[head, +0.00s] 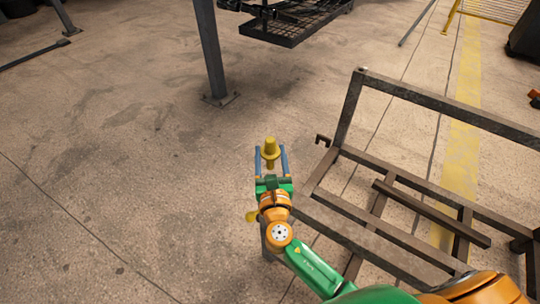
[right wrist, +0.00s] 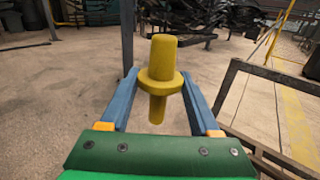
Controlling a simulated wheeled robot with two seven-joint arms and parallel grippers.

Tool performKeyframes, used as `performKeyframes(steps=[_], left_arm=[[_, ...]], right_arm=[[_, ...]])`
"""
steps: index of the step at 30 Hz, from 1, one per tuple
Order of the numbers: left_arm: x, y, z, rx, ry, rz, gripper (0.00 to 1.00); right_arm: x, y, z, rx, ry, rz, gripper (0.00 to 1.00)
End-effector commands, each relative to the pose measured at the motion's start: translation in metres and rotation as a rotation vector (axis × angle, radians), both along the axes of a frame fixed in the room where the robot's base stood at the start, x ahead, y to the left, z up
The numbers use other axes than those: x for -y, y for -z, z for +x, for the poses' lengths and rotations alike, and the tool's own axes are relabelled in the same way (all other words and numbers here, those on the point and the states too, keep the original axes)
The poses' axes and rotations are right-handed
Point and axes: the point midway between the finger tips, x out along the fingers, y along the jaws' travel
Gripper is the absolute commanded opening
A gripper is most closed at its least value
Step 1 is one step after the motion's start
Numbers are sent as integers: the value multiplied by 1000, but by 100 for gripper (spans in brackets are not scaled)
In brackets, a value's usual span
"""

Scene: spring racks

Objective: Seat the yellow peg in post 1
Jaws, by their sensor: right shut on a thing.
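The yellow peg (head: 269,148) is upright, with a wide collar round its middle. My right gripper (head: 271,155) is shut on it, its two blue fingers on either side at the collar. The peg also shows in the right wrist view (right wrist: 161,60), held clear of the floor with its thinner lower end pointing down. A brown metal rack frame (head: 440,110) stands to the right of the gripper. A small hooked bracket (head: 323,139) sticks out from its left side. I cannot tell which part is post 1. My left gripper is not in view.
A grey steel column (head: 211,50) with a floor plate stands beyond the gripper. A dark mesh shelf (head: 300,25) is at the top. A small yellow part (head: 252,216) shows beside my right wrist, unclear. The concrete floor at left is open.

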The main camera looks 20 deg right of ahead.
Motion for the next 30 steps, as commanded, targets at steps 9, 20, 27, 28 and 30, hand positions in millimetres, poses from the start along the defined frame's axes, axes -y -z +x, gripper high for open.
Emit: performKeyframes(steps=[9, 20, 27, 28, 30], left_arm=[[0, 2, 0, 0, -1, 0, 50], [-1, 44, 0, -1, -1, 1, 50], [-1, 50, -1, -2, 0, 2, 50], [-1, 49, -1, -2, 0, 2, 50], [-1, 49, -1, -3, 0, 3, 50]], right_arm=[[-2, 5, -5, -2, 1, 1, 0], [-2, 51, -5, -2, 2, 0, 0], [-2, 58, -5, -2, 2, 1, 0], [-2, 57, -5, -2, 2, 1, 0], [-2, 57, -5, -2, 2, 1, 0]])
